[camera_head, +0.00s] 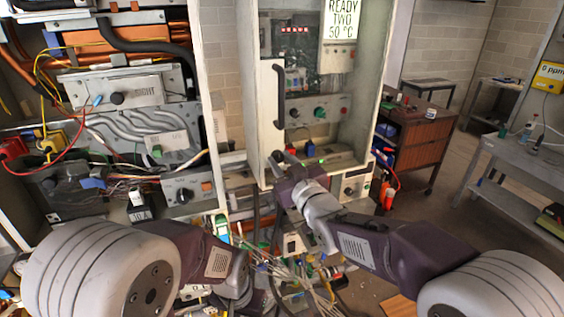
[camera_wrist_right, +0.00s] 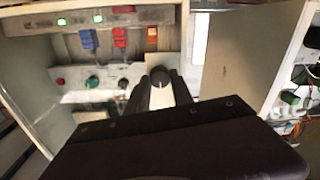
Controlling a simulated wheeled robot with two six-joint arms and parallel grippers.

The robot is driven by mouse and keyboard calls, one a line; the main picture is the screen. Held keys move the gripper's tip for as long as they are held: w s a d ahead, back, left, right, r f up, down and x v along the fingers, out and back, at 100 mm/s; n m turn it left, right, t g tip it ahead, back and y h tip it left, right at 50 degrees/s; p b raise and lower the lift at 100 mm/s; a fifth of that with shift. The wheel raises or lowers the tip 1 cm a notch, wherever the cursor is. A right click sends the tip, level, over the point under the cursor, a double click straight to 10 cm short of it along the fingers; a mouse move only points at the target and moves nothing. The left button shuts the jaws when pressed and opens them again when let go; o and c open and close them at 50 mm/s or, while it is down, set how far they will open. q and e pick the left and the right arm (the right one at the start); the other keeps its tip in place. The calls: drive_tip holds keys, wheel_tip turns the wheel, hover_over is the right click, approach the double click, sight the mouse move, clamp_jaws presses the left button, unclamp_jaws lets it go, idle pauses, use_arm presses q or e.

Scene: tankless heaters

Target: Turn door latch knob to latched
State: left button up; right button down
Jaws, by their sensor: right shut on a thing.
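The cabinet door (camera_head: 267,62) has a white frame, a clear pane and a tall black handle (camera_head: 280,95). The dark round latch knob (camera_head: 278,156) sits low on the door frame, below the handle. My right gripper (camera_head: 284,161) is at this knob, shut on it. In the right wrist view, my right gripper's dark fingers (camera_wrist_right: 158,92) stand on both sides of the knob (camera_wrist_right: 159,74), and the gripper body hides the lower part of the picture. I cannot read the knob's angle. My left arm reaches in at lower left; its fingertips do not show.
An open heater panel (camera_head: 115,90) with pipes and wires stands at left. Tangled cables (camera_head: 295,270) lie below the cabinet. A brown drawer cabinet (camera_head: 428,145) and a grey bench (camera_head: 510,150) stand at right, with open floor between them.

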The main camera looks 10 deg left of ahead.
drive_tip(key=shift+f, duration=0.1)
drive_tip(key=shift+f+m+b, duration=0.15)
drive_tip(key=shift+m+b, duration=0.25)
drive_tip(key=shift+b, duration=0.1)
drive_tip(key=m+b, duration=0.3)
drive_tip(key=shift+f, duration=0.15)
drive_tip(key=m+b, duration=0.3)
drive_tip(key=m, duration=0.1)
drive_tip(key=shift+m, duration=0.3)
drive_tip(key=m+b, duration=0.4)
drive_tip(key=m, duration=0.1)
drive_tip(key=shift+m+t, duration=0.3)
drive_tip(key=shift+t, duration=0.1)
drive_tip(key=shift+m+b, duration=1.6)
drive_tip(key=shift+m, duration=0.6)
drive_tip(key=c, duration=1.1)
unclamp_jaws()
drive_tip(key=shift+a, duration=0.1)
